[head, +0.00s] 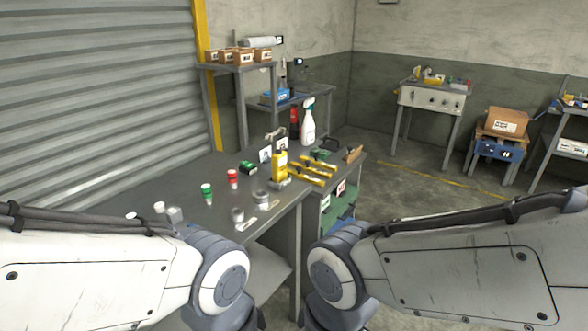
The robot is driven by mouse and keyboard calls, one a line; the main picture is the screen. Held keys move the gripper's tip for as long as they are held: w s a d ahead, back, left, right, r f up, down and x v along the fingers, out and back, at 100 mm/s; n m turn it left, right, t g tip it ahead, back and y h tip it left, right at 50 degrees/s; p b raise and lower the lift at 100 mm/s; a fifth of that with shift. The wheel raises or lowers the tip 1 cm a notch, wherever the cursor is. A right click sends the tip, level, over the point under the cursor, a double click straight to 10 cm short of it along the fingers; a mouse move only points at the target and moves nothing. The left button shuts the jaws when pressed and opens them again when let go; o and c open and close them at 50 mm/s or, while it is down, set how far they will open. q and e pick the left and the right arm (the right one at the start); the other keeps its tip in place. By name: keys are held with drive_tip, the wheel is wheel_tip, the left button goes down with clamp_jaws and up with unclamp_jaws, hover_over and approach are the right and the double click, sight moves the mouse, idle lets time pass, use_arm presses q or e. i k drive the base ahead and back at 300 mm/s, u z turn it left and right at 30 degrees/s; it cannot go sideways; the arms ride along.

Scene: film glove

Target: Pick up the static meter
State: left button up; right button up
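A yellow upright device (280,166), which looks like the static meter, stands on the grey workbench (165,185) near its right edge. It has a grey lower part, and nothing of mine touches it. My left and right arms reach in from the lower corners, and their grey joints are low in the picture. Both grippers are out of view below the bottom edge, so their state is hidden.
Yellow-handled tools (308,172) lie right of the device. A white spray bottle (307,124) stands behind it. A red-capped bottle (232,179), a green-capped bottle (207,193) and small metal containers (261,198) stand nearer. Shelves (240,68) rise behind the bench.

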sight(278, 159)
drive_tip(key=u, duration=0.1)
drive_tip(key=i, duration=1.5)
drive_tip(key=u, duration=0.35)
